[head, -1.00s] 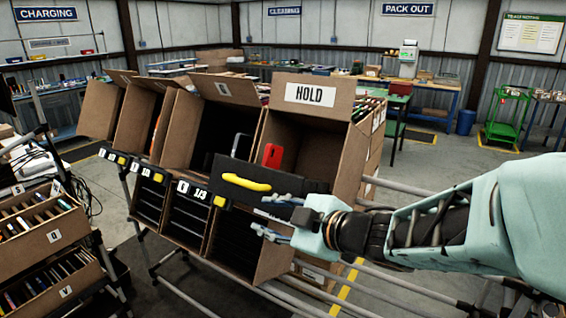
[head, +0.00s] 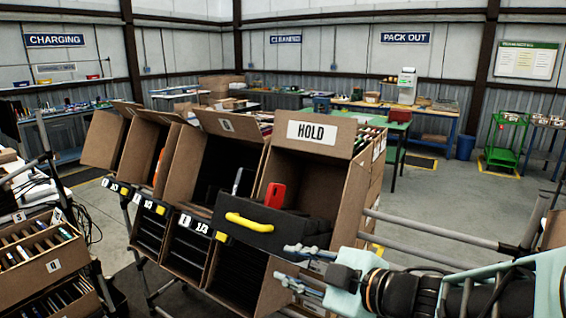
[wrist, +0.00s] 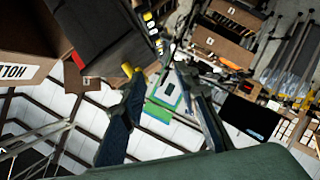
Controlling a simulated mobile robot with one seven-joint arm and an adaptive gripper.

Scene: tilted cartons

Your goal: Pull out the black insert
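The black insert (head: 285,235) with a yellow handle (head: 249,222) on its front sits across the lower part of the carton marked HOLD (head: 345,195). The carton is tilted. A red item (head: 274,195) and a grey item (head: 238,182) stand upright behind the insert's front. My gripper (head: 292,268) is open, below and right of the handle. In the wrist view my gripper (wrist: 160,72) has its two fingers spread with no object clearly between them. The yellow handle (wrist: 127,70) shows just by the left fingertip; whether they touch I cannot tell.
More tilted cartons (head: 215,160) stand in a row to the left, with black slotted trays below. Metal rails (head: 430,230) run to the right near my arm. A divided carton (head: 45,245) stands at the lower left. Open floor lies behind on the right.

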